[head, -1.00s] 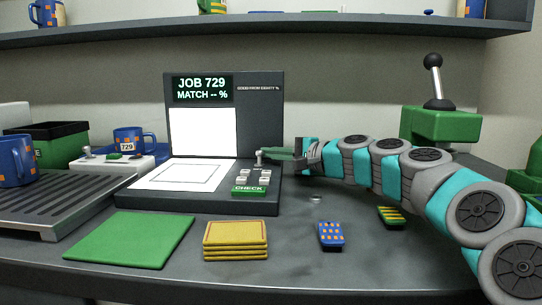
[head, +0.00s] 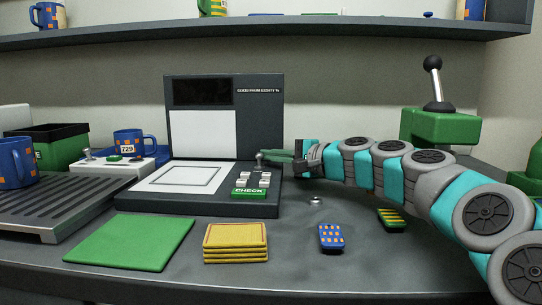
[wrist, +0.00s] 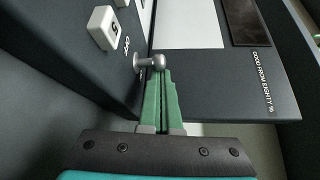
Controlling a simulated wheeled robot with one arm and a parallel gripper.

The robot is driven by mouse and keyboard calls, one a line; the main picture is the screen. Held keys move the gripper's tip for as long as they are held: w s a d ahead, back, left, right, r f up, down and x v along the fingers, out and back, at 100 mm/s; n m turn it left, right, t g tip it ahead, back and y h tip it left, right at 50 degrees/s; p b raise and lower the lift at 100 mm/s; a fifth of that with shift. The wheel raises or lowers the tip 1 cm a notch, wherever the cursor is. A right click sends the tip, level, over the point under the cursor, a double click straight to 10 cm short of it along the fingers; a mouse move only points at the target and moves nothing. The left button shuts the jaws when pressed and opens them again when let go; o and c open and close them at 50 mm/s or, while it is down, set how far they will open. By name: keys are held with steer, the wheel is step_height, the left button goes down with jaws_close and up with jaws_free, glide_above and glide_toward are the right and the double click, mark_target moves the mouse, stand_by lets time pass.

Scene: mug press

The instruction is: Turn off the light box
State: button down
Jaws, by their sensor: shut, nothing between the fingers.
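The light box (head: 224,201) is a dark unit with an upright back panel, a white pad with a drawn rectangle and a green CHECK button (head: 249,192). Its small display (head: 202,92) is dark and blank. A small metal toggle switch (head: 260,158) stands at the right of its base; it also shows in the wrist view (wrist: 150,62). My gripper (head: 280,155) is shut and empty, with its green fingertips (wrist: 160,75) right at the switch knob. I cannot tell whether they touch it.
A green mat (head: 132,241), a stack of yellow coasters (head: 236,242), a blue patterned piece (head: 331,237) and a striped one (head: 391,218) lie in front. A green press with a lever (head: 440,126) stands behind my arm. Blue mugs (head: 14,163) and a grated tray (head: 70,201) are left.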

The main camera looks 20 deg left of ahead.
steer(key=shift+r, duration=0.1)
stand_by(0.3)
step_height(320, 180, up, 4)
steer(key=shift+f, duration=0.2)
steer(key=shift+s+d+f, duration=0.1)
steer(key=shift+s+d, duration=0.25)
steer(key=shift+s, duration=0.25)
steer(key=s+d+r, duration=0.1)
steer(key=s+d, duration=0.6)
steer(key=s, duration=0.5)
steer(key=shift+s+d+r, duration=0.15)
steer(key=shift+s+d, duration=0.05)
steer(key=shift+s, duration=0.2)
